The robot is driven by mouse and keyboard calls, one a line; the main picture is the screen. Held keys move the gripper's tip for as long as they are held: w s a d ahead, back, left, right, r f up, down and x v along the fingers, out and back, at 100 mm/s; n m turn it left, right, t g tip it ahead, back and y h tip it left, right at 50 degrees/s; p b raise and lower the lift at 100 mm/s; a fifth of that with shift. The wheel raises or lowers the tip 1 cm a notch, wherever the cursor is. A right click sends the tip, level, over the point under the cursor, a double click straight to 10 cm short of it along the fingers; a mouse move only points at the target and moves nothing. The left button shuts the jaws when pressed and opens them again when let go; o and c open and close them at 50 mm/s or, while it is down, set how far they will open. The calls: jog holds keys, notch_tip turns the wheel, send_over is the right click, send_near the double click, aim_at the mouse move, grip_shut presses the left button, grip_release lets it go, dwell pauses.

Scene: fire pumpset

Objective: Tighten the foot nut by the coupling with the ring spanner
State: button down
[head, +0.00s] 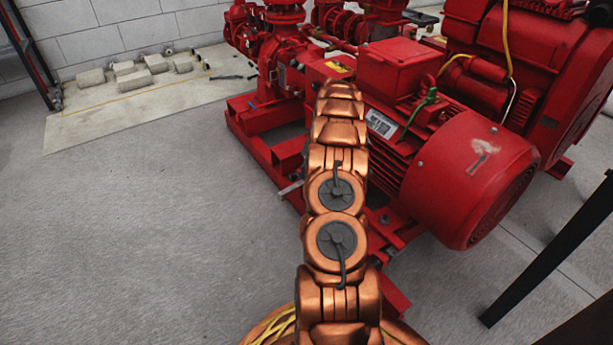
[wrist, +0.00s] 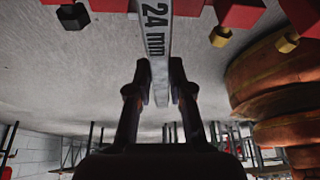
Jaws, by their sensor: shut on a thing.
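My gripper (wrist: 157,85) is shut on the grey steel ring spanner (wrist: 156,35), marked "24 mm", in the wrist view. The spanner runs up out of the picture, so its ring end is hidden there. I cannot tell which is the nut by the coupling, nor whether the ring is on a nut. In the head view my arm hides the gripper and the coupling; a short grey metal piece (head: 290,188), probably the spanner's end, sticks out left of my arm.
The red motor (head: 450,170) and pump (head: 275,65) stand on a red base frame (head: 265,150) close around my arm. A dark table leg (head: 550,255) stands at the right. Grey floor (head: 140,220) at the left is clear; pale blocks (head: 135,80) lie by the wall.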

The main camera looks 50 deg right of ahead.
jog(key=shift+f, duration=0.55)
jog(key=shift+w, duration=0.1)
jog(key=w+m+p, duration=0.1)
jog(key=w+d+m+t, duration=0.1)
jog(key=w+m, duration=0.1)
jog(key=w+d+m+p, duration=0.1)
jog(key=w+m, duration=0.1)
jog(key=shift+d+t+h+p, duration=0.1)
jog(key=shift+t+h+p, duration=0.2)
jog(key=shift+t+h, duration=0.1)
dwell(0.6)
jog(key=shift+s+a+b, duration=0.25)
jog(key=shift+s+b, duration=0.05)
dwell(0.4)
jog(key=shift+r, duration=0.15)
jog(key=shift+r+p, duration=0.35)
jog(key=shift+r, duration=2.1)
jog(key=shift+d, duration=0.1)
